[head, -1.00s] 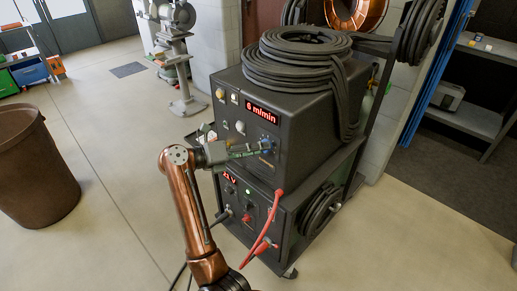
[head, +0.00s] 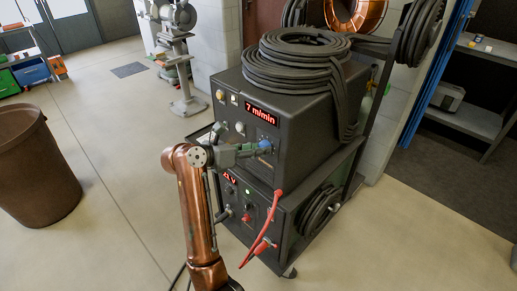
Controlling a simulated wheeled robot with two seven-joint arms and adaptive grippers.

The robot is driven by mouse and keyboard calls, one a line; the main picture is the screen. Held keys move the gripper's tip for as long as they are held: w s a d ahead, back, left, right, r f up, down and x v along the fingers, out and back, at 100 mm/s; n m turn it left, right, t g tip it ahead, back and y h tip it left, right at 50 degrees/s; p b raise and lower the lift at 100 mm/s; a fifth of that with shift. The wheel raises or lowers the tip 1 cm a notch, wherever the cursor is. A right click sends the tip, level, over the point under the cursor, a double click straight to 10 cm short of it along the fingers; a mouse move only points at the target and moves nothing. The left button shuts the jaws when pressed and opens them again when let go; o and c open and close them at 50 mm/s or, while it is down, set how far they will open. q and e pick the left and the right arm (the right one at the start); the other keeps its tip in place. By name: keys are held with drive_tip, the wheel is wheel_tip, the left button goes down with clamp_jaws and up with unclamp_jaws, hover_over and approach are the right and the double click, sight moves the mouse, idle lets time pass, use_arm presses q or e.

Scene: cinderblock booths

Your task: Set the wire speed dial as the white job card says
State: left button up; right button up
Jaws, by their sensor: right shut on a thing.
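The wire feeder (head: 300,128) is a dark box with a lit red display (head: 261,112) that reads 7 m/min. The blue wire speed dial (head: 265,146) is on its front panel, below the display. My right gripper (head: 259,149) is at the panel, shut on the dial, and its fingers cover part of it. The copper-coloured arm reaches up to it from below. The white job card cannot be made out in this view. My left gripper is not in view.
Coiled black hose (head: 300,55) lies on top. A brown bin (head: 38,165) stands left; the floor between is clear.

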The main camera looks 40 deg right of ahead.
drive_tip(key=shift+f, duration=0.1)
idle(0.3)
drive_tip(key=o, duration=1.2)
drive_tip(key=shift+c, duration=0.2)
drive_tip(key=v, duration=1.2)
